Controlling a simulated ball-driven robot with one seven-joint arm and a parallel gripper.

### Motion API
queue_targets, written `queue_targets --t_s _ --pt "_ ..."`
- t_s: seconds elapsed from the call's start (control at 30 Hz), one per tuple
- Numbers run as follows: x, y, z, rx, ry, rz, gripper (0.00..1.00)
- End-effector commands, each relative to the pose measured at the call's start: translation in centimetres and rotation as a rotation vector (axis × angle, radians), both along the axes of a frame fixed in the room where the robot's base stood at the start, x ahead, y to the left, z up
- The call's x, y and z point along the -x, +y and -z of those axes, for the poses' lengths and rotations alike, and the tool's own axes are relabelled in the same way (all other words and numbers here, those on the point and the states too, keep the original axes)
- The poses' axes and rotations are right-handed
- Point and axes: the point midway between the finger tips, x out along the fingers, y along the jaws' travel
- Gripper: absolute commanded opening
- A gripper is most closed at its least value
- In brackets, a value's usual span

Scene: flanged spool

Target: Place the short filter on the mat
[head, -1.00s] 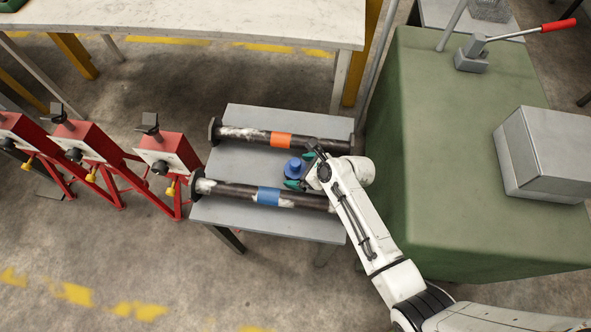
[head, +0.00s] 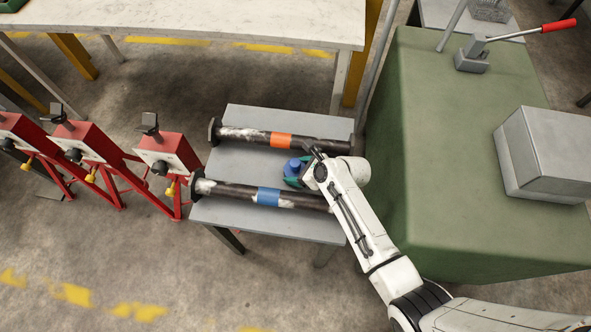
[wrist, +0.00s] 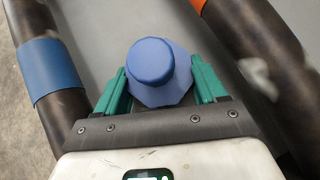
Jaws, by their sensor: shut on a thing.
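A blue round-topped piece with a wider angular flange (head: 293,168) is on the small grey table between two dark pipes. It also shows in the wrist view (wrist: 155,70). I cannot tell for sure whether it is the short filter. My gripper (head: 293,177) is shut on this blue piece. In the wrist view its green fingers (wrist: 158,88) sit on either side of the flange. The piece appears upright; its underside is hidden, so I cannot tell whether it touches the table. I see no clear mat in these views.
The dark pipe with an orange band (head: 245,134) lies behind my gripper, and the dark pipe with a blue band (head: 230,190) lies in front, both close. The grey table (head: 225,222) adjoins a green block (head: 450,150). Red stands (head: 165,150) are at left.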

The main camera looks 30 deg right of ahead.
Motion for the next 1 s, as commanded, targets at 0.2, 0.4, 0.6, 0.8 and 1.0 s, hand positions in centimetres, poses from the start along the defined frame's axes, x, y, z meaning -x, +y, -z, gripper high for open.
queue_targets --t_s 0.2,0.4,0.6,0.8,1.0 --pt "0.0 0.0 0.0 0.0 0.0 0.0 0.35" --pt "0.0 0.0 -0.7 0.0 0.0 -0.001 0.35" --pt "0.0 0.0 -3.6 0.0 -0.002 0.0 0.35" --pt "3.5 0.2 -7.2 0.001 -0.002 0.0 0.35" --pt "7.9 0.6 -10.2 -0.001 0.003 0.001 0.35"
